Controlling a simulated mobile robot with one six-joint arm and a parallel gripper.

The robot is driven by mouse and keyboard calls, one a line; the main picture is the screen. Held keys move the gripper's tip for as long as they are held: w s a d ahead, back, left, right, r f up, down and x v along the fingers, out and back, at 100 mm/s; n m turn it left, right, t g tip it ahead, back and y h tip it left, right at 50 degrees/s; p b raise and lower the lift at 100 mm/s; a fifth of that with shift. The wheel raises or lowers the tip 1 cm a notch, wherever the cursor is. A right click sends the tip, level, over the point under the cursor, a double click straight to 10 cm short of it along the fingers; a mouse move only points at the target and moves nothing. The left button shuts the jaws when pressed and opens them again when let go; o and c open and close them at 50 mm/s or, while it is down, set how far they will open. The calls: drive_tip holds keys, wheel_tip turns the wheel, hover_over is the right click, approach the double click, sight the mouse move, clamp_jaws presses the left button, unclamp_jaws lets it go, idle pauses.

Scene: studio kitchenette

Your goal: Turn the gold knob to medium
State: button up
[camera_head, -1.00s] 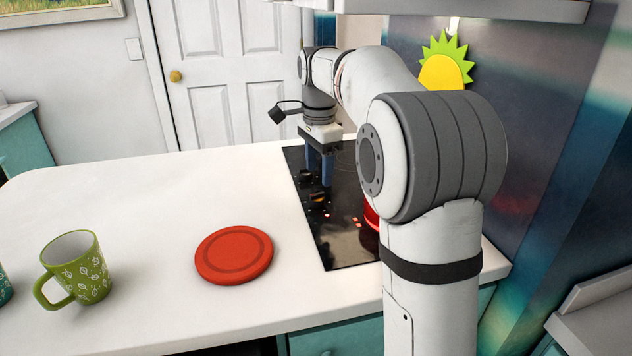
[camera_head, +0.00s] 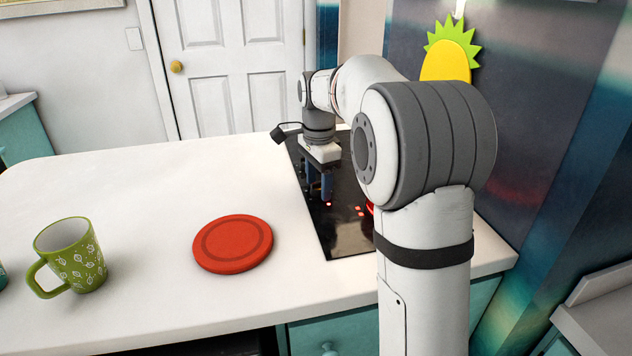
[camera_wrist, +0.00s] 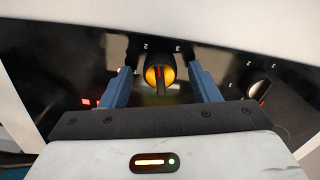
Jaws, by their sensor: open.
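The gold knob (camera_wrist: 168,76) sits on the black cooktop (camera_wrist: 70,60) in the wrist view. It has a black grip bar with a red mark near its upper end, which points up between the printed 2 and 3. My gripper (camera_wrist: 161,62) is open, with one blue finger on each side of the knob and a visible gap to it. In the head view my gripper (camera_head: 320,196) is low over the left part of the cooktop (camera_head: 345,240). There the knob is hidden by the fingers.
A second, silver knob (camera_wrist: 259,89) is right of the right finger. Red indicator lights (camera_head: 360,210) glow on the cooktop. A red disc (camera_head: 233,245) and a green mug (camera_head: 75,255) are on the white counter (camera_head: 150,190). My arm hides part of the cooktop's right side.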

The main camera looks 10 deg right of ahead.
sight(318, 182)
drive_tip(key=shift+c, duration=0.5)
drive_tip(key=c, duration=0.9)
drive_tip(key=n+p, duration=0.2)
drive_tip(key=shift+r+p, duration=0.25)
drive_tip(key=shift+p, duration=0.1)
drive_tip(key=shift+f+n+p, duration=0.15)
drive_tip(key=shift+n+p, duration=0.25)
drive_tip(key=shift+n, duration=0.4)
drive_tip(key=shift+f+n+p, duration=0.15)
drive_tip(key=shift+n+p, duration=0.25)
drive_tip(key=shift+n, duration=0.4)
drive_tip(key=o, duration=1)
drive_tip(key=shift+r, duration=0.1)
wheel_tip(318, 182, up, 8)
drive_tip(key=shift+f+p, duration=0.15)
drive_tip(key=shift+p, duration=0.45)
